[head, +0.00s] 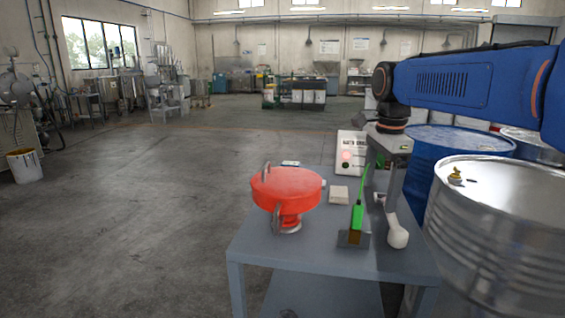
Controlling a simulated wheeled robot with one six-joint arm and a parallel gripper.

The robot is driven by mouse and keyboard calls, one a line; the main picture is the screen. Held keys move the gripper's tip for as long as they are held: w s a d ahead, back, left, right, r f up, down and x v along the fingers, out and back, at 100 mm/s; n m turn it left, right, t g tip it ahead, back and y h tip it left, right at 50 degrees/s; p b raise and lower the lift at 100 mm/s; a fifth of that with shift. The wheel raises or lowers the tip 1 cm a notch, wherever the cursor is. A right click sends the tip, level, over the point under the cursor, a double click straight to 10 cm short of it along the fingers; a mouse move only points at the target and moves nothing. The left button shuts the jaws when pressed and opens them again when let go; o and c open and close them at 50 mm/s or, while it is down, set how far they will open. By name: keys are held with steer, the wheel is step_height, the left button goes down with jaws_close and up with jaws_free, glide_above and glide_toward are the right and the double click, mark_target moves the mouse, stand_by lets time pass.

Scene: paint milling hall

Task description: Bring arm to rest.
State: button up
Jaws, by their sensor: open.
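My blue arm comes in from the right edge in the head view. My gripper (380,192) hangs from its wrist and points down over the right part of a grey table (265,244). The gripper is open, and I see nothing held in it. Just below and left of it, a tool with a green handle (358,216) stands in a small dark holder (346,239). A white rounded object (398,237) is below the gripper on the right. I cannot tell whether the gripper touches either one.
A red round-lidded piece (286,186) stands at the table's left. A beige block (339,194) and a white box with a red light (350,150) are behind. A silver drum (490,225) and blue drum (450,145) stand close on the right.

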steer(key=s+d+f+n, duration=0.1)
steer(key=s+f+n, duration=0.1)
steer(key=s, duration=0.2)
steer(key=s+d+f+n+t, duration=0.1)
steer(key=s+f+n, duration=0.1)
steer(key=s+n, duration=0.1)
steer(key=s+d+f+n, duration=0.1)
steer(key=s+f+n, duration=0.1)
steer(key=s, duration=0.3)
steer(key=shift+s+n+t, duration=0.3)
steer(key=shift+t, duration=0.1)
steer(key=s+d+f+n+t, duration=0.2)
steer(key=s+f+n, duration=0.7)
steer(key=s+f, duration=0.3)
steer(key=shift+s, duration=0.25)
steer(key=shift+f, duration=0.1)
steer(key=shift+c, duration=0.7)
